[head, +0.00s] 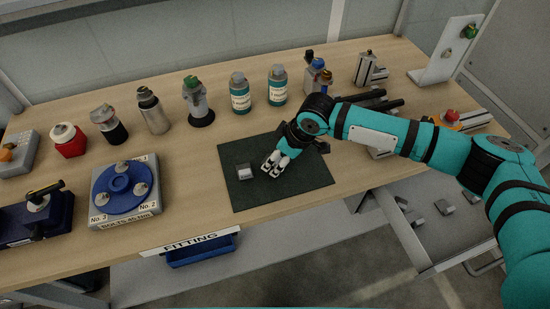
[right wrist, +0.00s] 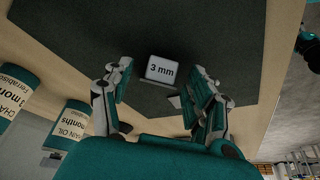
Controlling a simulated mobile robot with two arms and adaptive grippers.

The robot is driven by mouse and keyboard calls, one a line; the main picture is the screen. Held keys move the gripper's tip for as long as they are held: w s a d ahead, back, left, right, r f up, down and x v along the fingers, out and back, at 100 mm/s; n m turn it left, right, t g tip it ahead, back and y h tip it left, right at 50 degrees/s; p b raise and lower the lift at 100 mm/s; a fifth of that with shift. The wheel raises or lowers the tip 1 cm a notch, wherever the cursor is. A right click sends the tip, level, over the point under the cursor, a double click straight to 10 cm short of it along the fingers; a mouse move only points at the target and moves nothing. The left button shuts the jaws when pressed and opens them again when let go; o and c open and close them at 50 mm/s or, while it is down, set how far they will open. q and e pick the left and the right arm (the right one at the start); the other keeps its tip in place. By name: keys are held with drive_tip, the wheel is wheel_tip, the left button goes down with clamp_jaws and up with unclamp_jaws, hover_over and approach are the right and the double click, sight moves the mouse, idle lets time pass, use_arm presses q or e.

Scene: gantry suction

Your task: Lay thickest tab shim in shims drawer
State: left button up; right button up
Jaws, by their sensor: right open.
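A small grey block-like shim (head: 244,172) lies on the dark green mat (head: 300,190). In the right wrist view the shim (right wrist: 162,70) shows a "3 mm" label, ahead of and between my right fingers. My right gripper (head: 272,168) is open over the mat, just right of the shim and apart from it. Its fingers (right wrist: 160,95) hold nothing. A small pale piece (right wrist: 174,101) shows beside one finger; I cannot tell what it is. An open drawer (head: 404,235) below the table at right holds several small grey pieces (head: 444,207). My left gripper is not in view.
Bottles (head: 240,95) and dispensers stand behind the mat. A blue rotary holder (head: 125,187) is at left. A blue bin (head: 200,250) hangs under the "FITTING" label (head: 190,242). Dark-pronged fixtures (head: 380,103) lie beyond my right arm. The mat's front part is clear.

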sight(278, 160)
drive_tip(key=shift+c, duration=0.2)
clamp_jaws()
drive_tip(key=shift+r, duration=0.65)
wheel_tip(278, 160, up, 2)
drive_tip(key=shift+r+b, duration=0.15)
drive_tip(key=shift+b, duration=0.45)
drive_tip(key=s+d+r+b, duration=0.2)
drive_tip(key=s+d, duration=0.9)
drive_tip(key=s, duration=0.1)
drive_tip(key=w+d+r+m+t+h, duration=0.2)
drive_tip(key=d+m, duration=0.5)
drive_tip(key=m, duration=0.5)
drive_tip(key=shift+w+r+h, duration=0.9)
drive_tip(key=shift+w+r, duration=0.25)
drive_tip(key=shift+r, duration=0.65)
drive_tip(key=shift+w+d+r+t, duration=0.1)
drive_tip(key=shift+d+t, duration=0.05)
drive_tip(key=shift+t, duration=0.15)
